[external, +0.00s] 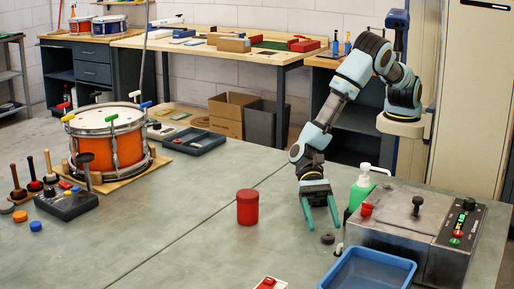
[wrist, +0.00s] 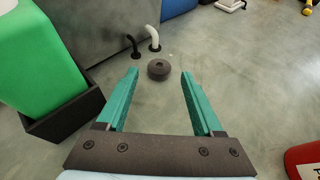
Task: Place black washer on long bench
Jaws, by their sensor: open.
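The black washer (external: 328,239) lies flat on the grey-green bench top (external: 215,262), just in front of the metal machine. In the wrist view the washer (wrist: 159,69) is a small dark ring beyond my fingertips, roughly midway between them. My gripper (external: 321,229) points down with its teal fingers apart and nothing between them. Its fingers also show in the wrist view (wrist: 160,78). The washer is not gripped. The long bench is likely this grey-green top, though a wooden-topped bench (external: 215,50) stands behind; I cannot tell which is meant.
A red canister (external: 247,207) stands left of my gripper. A green bottle (external: 359,190), the metal machine (external: 405,232) and a blue tray (external: 340,283) crowd its right and front. An orange drum (external: 105,145) sits far left.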

